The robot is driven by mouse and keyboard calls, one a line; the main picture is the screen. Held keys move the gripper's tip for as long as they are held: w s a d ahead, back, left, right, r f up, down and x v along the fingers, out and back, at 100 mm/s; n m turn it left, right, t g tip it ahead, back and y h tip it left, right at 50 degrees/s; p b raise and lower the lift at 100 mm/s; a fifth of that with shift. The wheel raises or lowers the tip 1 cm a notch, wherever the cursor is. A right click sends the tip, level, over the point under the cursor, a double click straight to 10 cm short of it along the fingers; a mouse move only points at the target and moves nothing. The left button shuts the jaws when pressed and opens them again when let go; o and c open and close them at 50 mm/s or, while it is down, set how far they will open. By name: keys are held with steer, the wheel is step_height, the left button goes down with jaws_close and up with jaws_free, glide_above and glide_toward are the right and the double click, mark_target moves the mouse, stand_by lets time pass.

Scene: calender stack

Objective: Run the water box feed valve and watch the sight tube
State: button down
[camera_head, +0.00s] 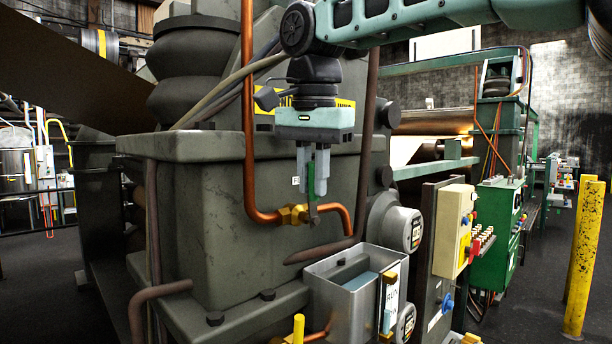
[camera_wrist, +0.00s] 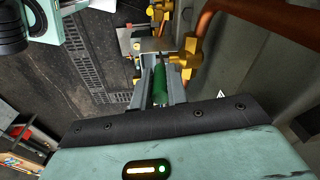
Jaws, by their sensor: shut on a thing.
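A brass valve (camera_head: 293,214) sits on the copper feed pipe (camera_head: 249,120) and also shows in the wrist view (camera_wrist: 190,50). My gripper (camera_head: 312,192) points down beside it, with its fingers shut on the valve's green handle (camera_head: 311,179). The green handle stands upright in the head view and lies between both fingers in the wrist view (camera_wrist: 159,83). Below right is the open steel water box (camera_head: 330,300), with a blue-grey surface inside. A slim sight tube (camera_head: 388,300) with brass fittings stands on its front right face; its lower part looks blue. Its exact level is too small to read.
A big dark grey machine housing (camera_head: 205,220) stands close behind my gripper. Round gauges (camera_head: 411,230), a cream control box (camera_head: 452,230) and a green cabinet (camera_head: 497,230) stand to the right. A yellow post (camera_head: 583,260) is at the far right, with open floor nearby.

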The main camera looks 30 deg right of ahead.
steer(key=shift+w+d+r+y, duration=0.15)
steer(key=shift+d+y, duration=0.3)
steer(key=shift+y, duration=0.25)
steer(key=c, duration=1.4)
jaws_free()
steer(key=shift+s+d+r+p, duration=0.25)
steer(key=shift+r+p, duration=0.25)
steer(key=shift+r, duration=2.35)
steer(key=shift+s+d+r+p, duration=0.2)
steer(key=shift+r+p, duration=0.3)
steer(key=shift+r, duration=2.4)
steer(key=shift+s+d+r+p, duration=0.2)
steer(key=shift+r+p, duration=0.3)
steer(key=shift+r, duration=2.35)
steer(key=shift+c, duration=0.2)
